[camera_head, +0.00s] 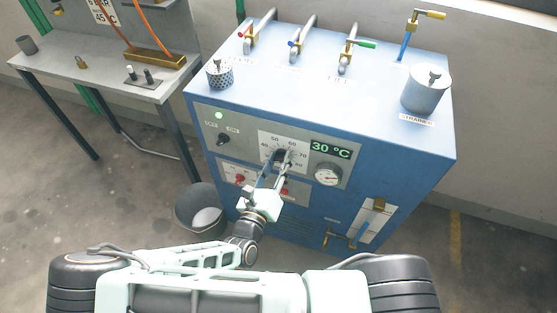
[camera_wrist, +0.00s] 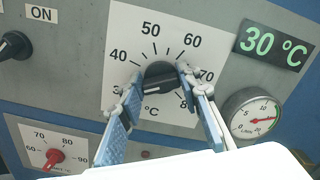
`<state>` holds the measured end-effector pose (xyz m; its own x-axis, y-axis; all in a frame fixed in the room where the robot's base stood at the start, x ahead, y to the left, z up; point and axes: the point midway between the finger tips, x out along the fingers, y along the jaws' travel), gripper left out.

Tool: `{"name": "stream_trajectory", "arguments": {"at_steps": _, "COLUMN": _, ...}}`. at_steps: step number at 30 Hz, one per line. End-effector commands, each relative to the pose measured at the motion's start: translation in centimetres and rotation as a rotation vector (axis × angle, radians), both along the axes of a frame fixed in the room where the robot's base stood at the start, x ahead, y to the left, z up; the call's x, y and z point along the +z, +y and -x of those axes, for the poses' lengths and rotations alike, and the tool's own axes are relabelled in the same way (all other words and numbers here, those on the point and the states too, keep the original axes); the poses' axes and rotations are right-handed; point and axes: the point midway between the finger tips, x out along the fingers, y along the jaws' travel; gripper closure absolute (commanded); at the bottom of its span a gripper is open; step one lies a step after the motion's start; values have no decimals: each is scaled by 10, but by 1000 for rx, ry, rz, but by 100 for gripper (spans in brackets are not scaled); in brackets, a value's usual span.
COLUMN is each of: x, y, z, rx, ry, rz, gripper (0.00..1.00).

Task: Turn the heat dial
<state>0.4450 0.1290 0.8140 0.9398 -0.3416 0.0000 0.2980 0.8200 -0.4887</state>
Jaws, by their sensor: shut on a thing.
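My gripper (camera_wrist: 158,88) is shut on the dial, with one blue-padded finger on each side. In the head view my gripper (camera_head: 277,164) reaches the front panel of the blue machine (camera_head: 400,170) and partly hides the dial. A green display (camera_wrist: 272,45) reads 30 °C.
A round gauge (camera_wrist: 252,117) sits right of the dial. A black switch (camera_wrist: 14,45) marked ON is at the left. A red knob (camera_wrist: 54,157) with its own scale is below left. A dark bucket (camera_head: 199,208) stands on the floor beside the machine.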

Motion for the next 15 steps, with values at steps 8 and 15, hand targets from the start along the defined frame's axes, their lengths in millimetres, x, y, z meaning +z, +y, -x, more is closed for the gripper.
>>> {"name": "stream_trajectory", "arguments": {"at_steps": 8, "x": 2, "y": -2, "z": 0, "rx": -3, "ry": -65, "rz": -181, "gripper": 93}}
{"name": "stream_trajectory", "arguments": {"at_steps": 15, "x": 2, "y": -2, "z": 1, "rx": 0, "ry": -142, "rz": -394, "gripper": 93}}
